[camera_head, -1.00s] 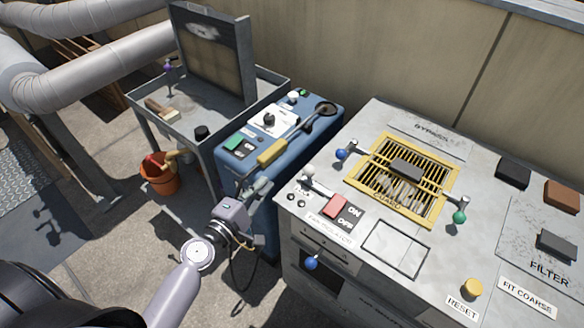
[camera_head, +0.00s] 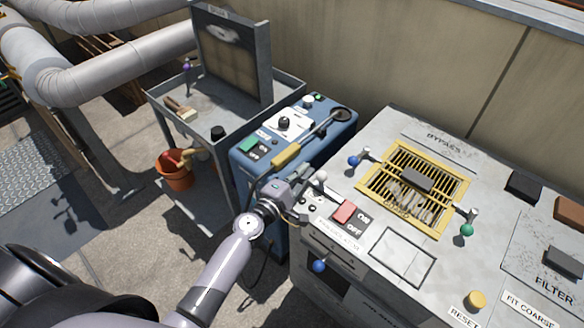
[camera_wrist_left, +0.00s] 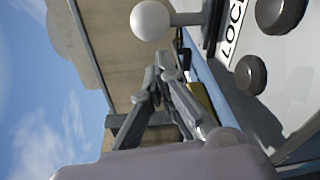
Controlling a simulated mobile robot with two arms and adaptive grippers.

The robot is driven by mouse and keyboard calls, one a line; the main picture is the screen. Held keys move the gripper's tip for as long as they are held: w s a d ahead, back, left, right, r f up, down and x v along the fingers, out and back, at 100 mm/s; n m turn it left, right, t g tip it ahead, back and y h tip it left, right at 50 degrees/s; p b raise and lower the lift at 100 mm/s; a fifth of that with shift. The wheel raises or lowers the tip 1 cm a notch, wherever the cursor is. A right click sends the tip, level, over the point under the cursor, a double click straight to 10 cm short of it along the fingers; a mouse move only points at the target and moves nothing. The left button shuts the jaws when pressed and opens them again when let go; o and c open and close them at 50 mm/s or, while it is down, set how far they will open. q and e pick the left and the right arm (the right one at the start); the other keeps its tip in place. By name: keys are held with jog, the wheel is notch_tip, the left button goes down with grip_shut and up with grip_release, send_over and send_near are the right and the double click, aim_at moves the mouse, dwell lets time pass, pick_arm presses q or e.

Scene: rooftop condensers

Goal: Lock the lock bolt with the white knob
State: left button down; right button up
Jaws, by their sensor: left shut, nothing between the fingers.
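The white knob (camera_head: 320,176) of the lock bolt stands at the left edge of the grey condenser panel, left of the red ON/OFF switch (camera_head: 343,211). In the left wrist view the white knob (camera_wrist_left: 152,20) is a round ball on a short stem, beside a partly cut-off label (camera_wrist_left: 233,30). My left gripper (camera_head: 306,180) is shut and empty, just left of the knob in the head view. In the left wrist view its fingers (camera_wrist_left: 160,78) point toward the knob, with a visible gap in the picture. The bolt's far end is hidden. My right gripper is not in view.
A yellow guard grille (camera_head: 412,188) with blue (camera_head: 354,160) and green (camera_head: 466,230) knobs lies right of the switch. Another blue knob (camera_head: 318,266) sits on the front face. A blue cabinet (camera_head: 240,172) with a yellow-handled tool (camera_head: 287,154) stands close behind my gripper.

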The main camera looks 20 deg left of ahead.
aim_at(319, 181)
pick_arm(q)
jog(key=shift+s+d+r, duration=0.15)
jog(key=shift+s+d, duration=0.2)
jog(key=shift+d, duration=0.05)
jog(key=d, duration=0.2)
jog(key=s+d, duration=0.1)
jog(key=d, duration=0.1)
jog(key=shift+s, duration=0.2)
jog(key=shift+w, duration=0.1)
